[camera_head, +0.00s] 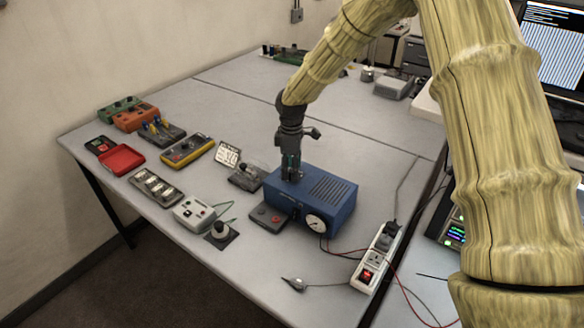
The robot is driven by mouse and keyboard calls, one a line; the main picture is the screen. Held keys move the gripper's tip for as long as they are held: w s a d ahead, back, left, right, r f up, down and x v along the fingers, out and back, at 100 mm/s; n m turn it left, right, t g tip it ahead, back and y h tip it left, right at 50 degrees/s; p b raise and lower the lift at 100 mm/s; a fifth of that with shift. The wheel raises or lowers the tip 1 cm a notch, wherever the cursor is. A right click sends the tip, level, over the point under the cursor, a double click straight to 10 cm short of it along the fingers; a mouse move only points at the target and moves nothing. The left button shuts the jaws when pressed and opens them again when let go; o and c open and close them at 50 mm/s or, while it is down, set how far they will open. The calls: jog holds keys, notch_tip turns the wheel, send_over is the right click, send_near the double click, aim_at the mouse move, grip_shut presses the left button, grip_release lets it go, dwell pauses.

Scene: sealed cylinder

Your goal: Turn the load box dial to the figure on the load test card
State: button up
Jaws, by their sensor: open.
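The blue box (330,191) with a slotted top, which looks like the load box, stands at the middle of the table. A round white dial face (316,223) shows on its front. My gripper (291,174) points down at the left part of the box's top and is open. Whether it touches the box or surrounds a knob there cannot be made out. A white card (228,154) with large dark figures, perhaps the load test card, stands behind and left of the box. Its figures are too small to read surely.
A white power strip (376,257) and loose wires lie to the right. Meters, a red tray (121,159) and a black knob on a plate (221,233) are left. The table's front is mostly clear.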

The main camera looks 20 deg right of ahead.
notch_tip(320, 180, up, 12)
dwell(0.5)
jog(key=shift+f, duration=0.1)
